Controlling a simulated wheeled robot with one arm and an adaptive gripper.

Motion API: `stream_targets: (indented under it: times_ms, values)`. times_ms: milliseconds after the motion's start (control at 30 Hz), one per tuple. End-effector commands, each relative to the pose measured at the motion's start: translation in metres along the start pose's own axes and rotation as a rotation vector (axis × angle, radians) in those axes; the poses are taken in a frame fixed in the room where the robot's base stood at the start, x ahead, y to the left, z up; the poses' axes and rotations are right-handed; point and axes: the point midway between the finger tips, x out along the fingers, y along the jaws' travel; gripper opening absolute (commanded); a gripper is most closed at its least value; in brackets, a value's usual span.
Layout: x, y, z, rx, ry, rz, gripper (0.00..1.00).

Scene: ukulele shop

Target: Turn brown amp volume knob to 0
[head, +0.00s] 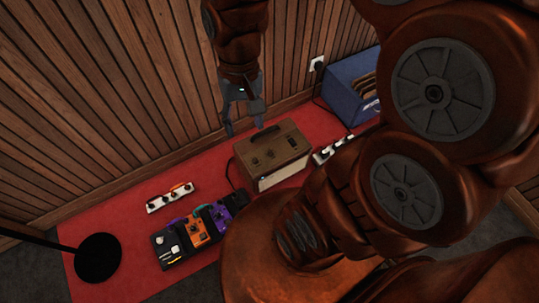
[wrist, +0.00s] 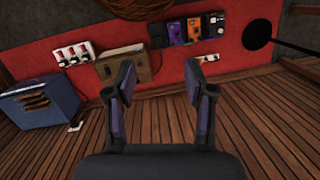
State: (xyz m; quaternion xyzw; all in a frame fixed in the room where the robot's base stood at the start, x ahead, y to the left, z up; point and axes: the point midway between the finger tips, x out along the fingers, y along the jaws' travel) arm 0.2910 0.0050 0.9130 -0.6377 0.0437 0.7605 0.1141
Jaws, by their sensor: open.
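The brown amp (head: 276,145) sits on the red mat in the head view, with small dark knobs (head: 262,157) and a dark handle on its top panel. It also shows in the wrist view (wrist: 140,66), left of the middle and partly behind one finger. I cannot read the knob settings. My gripper (head: 244,131) hangs above and behind the amp's back left corner in the head view, near the wood wall. Its fingers are spread in the wrist view (wrist: 159,92). It holds nothing and looks apart from the amp.
A blue amp (head: 350,84) stands at the wall to the right. My arm hides the right side.

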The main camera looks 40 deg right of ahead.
Motion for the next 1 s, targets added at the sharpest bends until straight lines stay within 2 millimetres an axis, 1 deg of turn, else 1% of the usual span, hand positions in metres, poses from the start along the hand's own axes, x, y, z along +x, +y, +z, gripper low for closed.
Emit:
stream_targets:
  times_ms: [33,167,200,267,300,467,500,667,700,767,800,867,900,967,1000]
  values:
    - [0.028,0.001,-0.019,0.034,-0.008,-0.017,0.54]
    - [0.062,0.003,-0.062,0.129,-0.013,-0.065,0.54]
    - [0.074,0.005,-0.075,0.161,-0.018,-0.078,0.54]
    - [0.091,0.008,-0.095,0.210,-0.022,-0.101,0.54]
    - [0.102,0.011,-0.108,0.243,-0.024,-0.115,0.54]
    - [0.154,0.027,-0.160,0.386,-0.042,-0.167,0.54]
    - [0.167,0.033,-0.173,0.424,-0.043,-0.180,0.54]
    - [0.226,0.060,-0.222,0.583,-0.063,-0.228,0.54]
    - [0.241,0.068,-0.234,0.625,-0.066,-0.238,0.54]
    - [0.265,0.081,-0.251,0.689,-0.073,-0.254,0.54]
    - [0.283,0.090,-0.262,0.732,-0.079,-0.263,0.54]
    - [0.307,0.105,-0.279,0.797,-0.081,-0.275,0.54]
    - [0.325,0.117,-0.289,0.844,-0.086,-0.282,0.54]
    - [0.352,0.133,-0.303,0.913,-0.093,-0.294,0.54]
    - [0.370,0.145,-0.311,0.958,-0.098,-0.299,0.54]
